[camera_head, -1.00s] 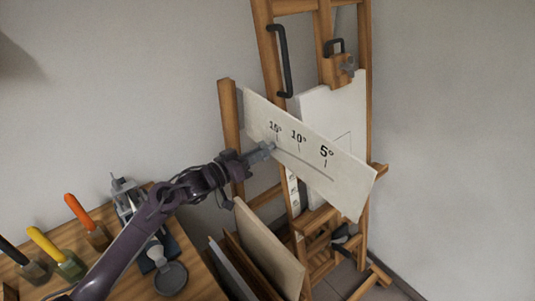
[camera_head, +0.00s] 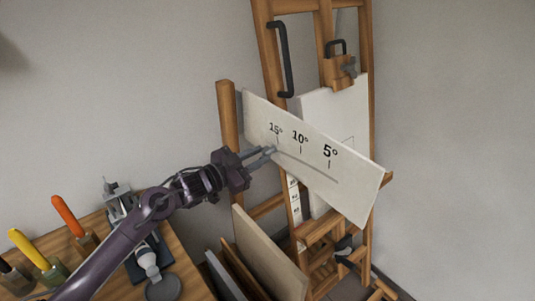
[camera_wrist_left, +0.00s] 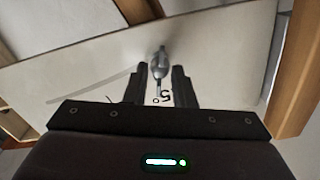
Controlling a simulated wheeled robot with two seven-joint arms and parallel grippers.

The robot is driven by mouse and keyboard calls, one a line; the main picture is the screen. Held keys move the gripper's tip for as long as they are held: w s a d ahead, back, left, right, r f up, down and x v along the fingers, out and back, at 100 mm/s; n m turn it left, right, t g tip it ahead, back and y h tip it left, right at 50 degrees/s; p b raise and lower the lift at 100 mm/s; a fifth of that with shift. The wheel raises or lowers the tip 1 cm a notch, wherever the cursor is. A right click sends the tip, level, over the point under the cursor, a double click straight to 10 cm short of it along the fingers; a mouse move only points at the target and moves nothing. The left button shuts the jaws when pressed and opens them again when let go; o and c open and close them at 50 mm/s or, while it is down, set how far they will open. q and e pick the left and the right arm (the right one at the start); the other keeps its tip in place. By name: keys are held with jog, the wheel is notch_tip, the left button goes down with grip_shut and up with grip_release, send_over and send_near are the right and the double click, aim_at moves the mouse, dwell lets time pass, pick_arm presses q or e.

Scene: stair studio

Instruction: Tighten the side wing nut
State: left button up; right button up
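A pale angle board (camera_head: 345,190) marked 15°, 10° and 5° is fixed slantwise on the side of the wooden easel (camera_head: 264,60). A small grey metal part, which looks like the side wing nut (camera_wrist_left: 160,62), stands out from the board in the left wrist view. My left gripper (camera_head: 268,156) is in front of the board, below the 15° and 10° marks. Its two fingers (camera_wrist_left: 160,74) are apart, with the metal part between and just beyond their tips. I cannot tell whether they touch it. My right gripper is not in view.
A wooden bench (camera_head: 190,262) at lower left holds orange- and yellow-handled tools. Panels (camera_head: 270,250) lean below my left arm. The wall side at right is clear.

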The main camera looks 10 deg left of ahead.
pick_arm(q)
jog(key=shift+o, duration=0.3)
jog(key=p+v, duration=0.2)
jog(key=v, duration=0.4)
jog(key=shift+p, duration=0.4)
